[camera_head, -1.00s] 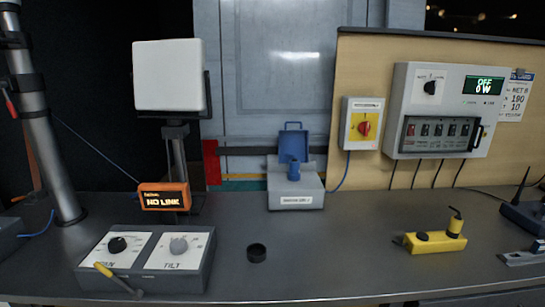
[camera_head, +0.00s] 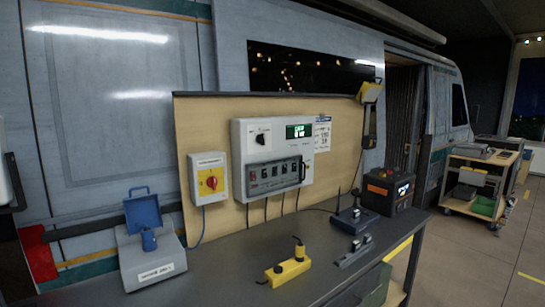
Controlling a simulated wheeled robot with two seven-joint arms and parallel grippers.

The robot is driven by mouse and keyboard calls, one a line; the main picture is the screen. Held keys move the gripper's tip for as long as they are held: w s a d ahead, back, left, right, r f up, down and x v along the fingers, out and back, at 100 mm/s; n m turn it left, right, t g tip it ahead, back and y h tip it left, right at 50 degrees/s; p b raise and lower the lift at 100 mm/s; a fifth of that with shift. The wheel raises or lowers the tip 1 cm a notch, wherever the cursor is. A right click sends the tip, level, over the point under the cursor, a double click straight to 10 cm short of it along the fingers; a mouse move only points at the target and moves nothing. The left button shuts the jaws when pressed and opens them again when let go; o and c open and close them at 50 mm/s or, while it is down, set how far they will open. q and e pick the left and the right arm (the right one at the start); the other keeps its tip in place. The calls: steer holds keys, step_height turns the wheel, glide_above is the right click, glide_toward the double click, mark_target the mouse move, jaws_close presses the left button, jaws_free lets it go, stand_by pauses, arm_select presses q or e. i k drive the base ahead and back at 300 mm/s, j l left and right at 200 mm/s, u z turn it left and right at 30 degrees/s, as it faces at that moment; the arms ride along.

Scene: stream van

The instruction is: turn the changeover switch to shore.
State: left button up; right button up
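A white power panel (camera_head: 237,150) hangs on the tan board. A black rotary knob (camera_head: 261,139) sits at its upper left, with small lettering around it that I cannot read. A small green-lit display (camera_head: 299,131) is to the right of the knob. Left of the panel is a grey-white box (camera_head: 208,161) with a red rotary knob (camera_head: 212,182) on a yellow plate. Which knob is the changeover switch cannot be read here.
A blue-lidded grey box (camera_head: 152,262) stands at the bench's left. A yellow block (camera_head: 287,272) lies near the bench (camera_head: 225,284) front. A dark orange-trimmed power unit (camera_head: 388,190) stands at the right end. Beyond are open floor and a wooden cart (camera_head: 474,180).

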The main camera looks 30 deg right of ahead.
mark_target(260, 139)
steer(key=i+l+z, duration=0.1)
steer(key=l+z, duration=0.15)
steer(key=i+l+z, duration=0.1)
steer(key=l+z, duration=0.2)
steer(key=i+l+z, duration=0.25)
steer(key=k+l, duration=0.05)
steer(key=k, duration=0.05)
